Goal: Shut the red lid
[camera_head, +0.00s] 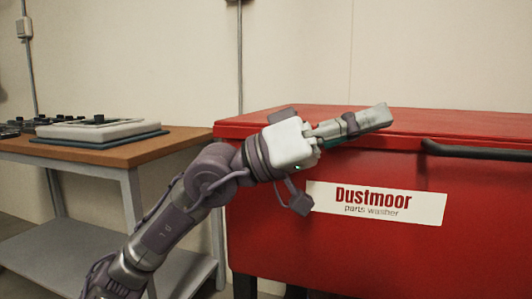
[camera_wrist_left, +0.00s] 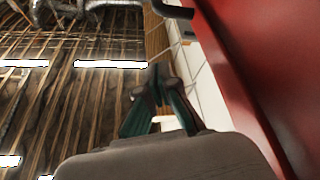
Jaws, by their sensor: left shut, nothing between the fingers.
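The red lid (camera_head: 450,124) lies flat, or nearly flat, across the top of the red parts washer (camera_head: 280,230). I see no clear gap along the lid's front edge, though my arm covers part of it. A black bar handle (camera_head: 475,152) is on the front at the right. My left gripper (camera_head: 385,117) is shut and empty, in front of the lid's front edge and left of the handle. I cannot tell whether it touches the lid. In the left wrist view its fingertips (camera_wrist_left: 156,82) are together, beside a large red surface (camera_wrist_left: 275,60). My right gripper is out of view.
A wooden-topped workbench (camera_head: 165,146) with a lower shelf stands at the left. It carries a white and grey device (camera_head: 98,129) and dark parts. A pale wall with conduits is behind. The washer's front bears a white "Dustmoor parts washer" label (camera_head: 375,202).

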